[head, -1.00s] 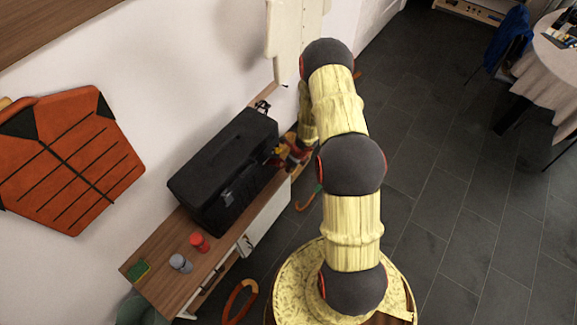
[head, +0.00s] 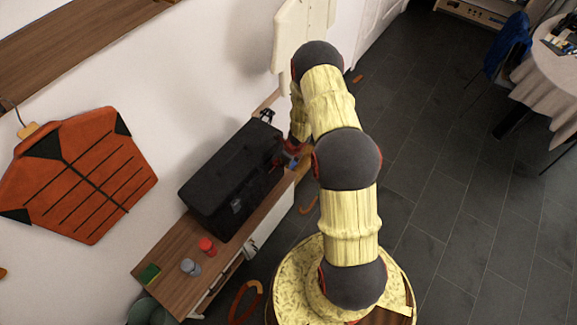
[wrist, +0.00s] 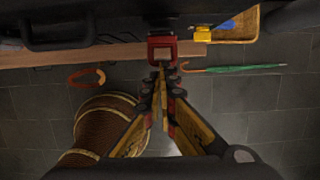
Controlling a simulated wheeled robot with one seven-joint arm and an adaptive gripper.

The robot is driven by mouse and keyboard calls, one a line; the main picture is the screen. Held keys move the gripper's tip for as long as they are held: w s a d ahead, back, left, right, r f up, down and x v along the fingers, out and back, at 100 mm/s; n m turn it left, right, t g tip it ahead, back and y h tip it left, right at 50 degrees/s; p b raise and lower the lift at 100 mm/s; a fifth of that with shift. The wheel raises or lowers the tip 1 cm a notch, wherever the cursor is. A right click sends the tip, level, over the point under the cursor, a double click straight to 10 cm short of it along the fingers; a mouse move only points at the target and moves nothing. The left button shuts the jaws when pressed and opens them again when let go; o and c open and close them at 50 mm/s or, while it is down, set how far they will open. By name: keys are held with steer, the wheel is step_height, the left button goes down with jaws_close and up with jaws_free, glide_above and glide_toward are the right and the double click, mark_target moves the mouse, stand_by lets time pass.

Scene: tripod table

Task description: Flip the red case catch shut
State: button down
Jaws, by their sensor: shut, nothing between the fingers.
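The black case (head: 228,182) lies on the wooden shelf top in the head view, and its dark front fills the top of the wrist view (wrist: 115,25). The red catch (wrist: 162,42) is a squarish loop on the case's front, at the top middle of the wrist view. My gripper (wrist: 162,68) is shut and empty, with its fingertips just below the catch and at its lower edge. I cannot tell whether they touch. In the head view my gripper is mostly hidden by my arm. The catch appears to hang away from the case, but its exact angle is unclear.
A yellow piece (wrist: 203,31) sits right of the red catch. A red jar (head: 207,246) and a grey jar (head: 190,267) stand before the case on the shelf (head: 165,248). A green umbrella (wrist: 235,68) lies lower down. The tiled floor at right is open.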

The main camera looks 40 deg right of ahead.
mark_target(275, 162)
steer(key=shift+w+a+r+p, duration=0.2)
steer(key=shift+w+r+p, duration=0.05)
steer(key=shift+w+p, duration=0.35)
steer(key=shift+w+a+r+p, duration=0.3)
steer(key=shift+w+p, duration=0.15)
steer(key=shift+w, duration=0.2)
steer(key=shift+w+a+r+p, duration=0.15)
steer(key=shift+w+r+p, duration=0.1)
steer(key=shift+w+p, duration=0.35)
steer(key=shift+r, duration=0.15)
